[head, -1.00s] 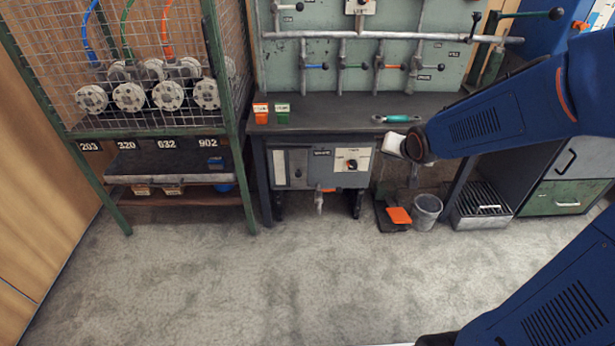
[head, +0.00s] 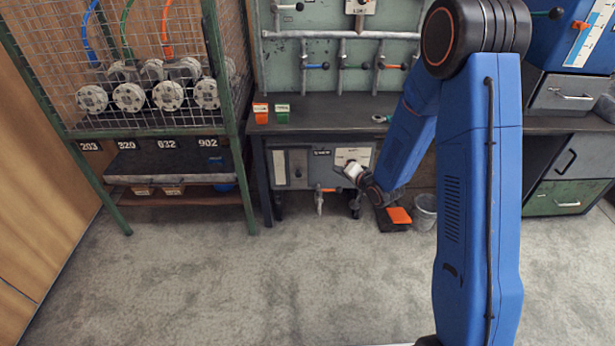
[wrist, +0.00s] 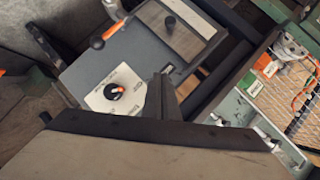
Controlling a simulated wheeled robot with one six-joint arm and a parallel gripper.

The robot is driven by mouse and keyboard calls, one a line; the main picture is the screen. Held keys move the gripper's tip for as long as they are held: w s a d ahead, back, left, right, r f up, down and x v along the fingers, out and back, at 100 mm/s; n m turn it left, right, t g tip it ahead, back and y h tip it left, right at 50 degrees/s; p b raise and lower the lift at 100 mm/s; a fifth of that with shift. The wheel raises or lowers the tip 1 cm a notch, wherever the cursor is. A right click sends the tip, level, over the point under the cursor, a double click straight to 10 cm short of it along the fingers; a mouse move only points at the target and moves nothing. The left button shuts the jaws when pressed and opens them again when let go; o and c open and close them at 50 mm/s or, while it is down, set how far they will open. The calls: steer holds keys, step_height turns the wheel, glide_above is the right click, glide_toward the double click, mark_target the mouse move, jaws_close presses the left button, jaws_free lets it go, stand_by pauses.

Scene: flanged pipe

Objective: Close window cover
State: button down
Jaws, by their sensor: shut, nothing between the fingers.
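The grey box (head: 318,170) hangs under the bench and has a rectangular window panel (head: 298,164) at its left part. My gripper (head: 348,170) is in front of the box's right part, beside the white dial plate (head: 350,155), and apart from the window panel. Its dark fingers (wrist: 160,80) are closed together and empty, below the panel in the wrist view.
An orange-handled valve (head: 326,190) hangs below the box. The bench top (head: 325,110) lies above it, with orange and green blocks at its left end. A wire cage stands at the left. A bucket (head: 424,212) and orange pedal (head: 398,215) are on the floor. The front floor is clear.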

steer(key=a+f+m+y, duration=0.1)
steer(key=a+f+y, duration=0.15)
steer(key=f, duration=0.25)
glide_toward(298, 172)
steer(key=w+f, duration=0.2)
steer(key=w, duration=0.3)
steer(key=shift+a+f+h, duration=0.25)
steer(key=shift+a+h, duration=0.2)
steer(key=shift+a, duration=0.4)
steer(key=shift+a, duration=0.1)
steer(key=a, duration=0.8)
steer(key=shift+a, duration=0.3)
steer(key=shift+a+r, duration=0.1)
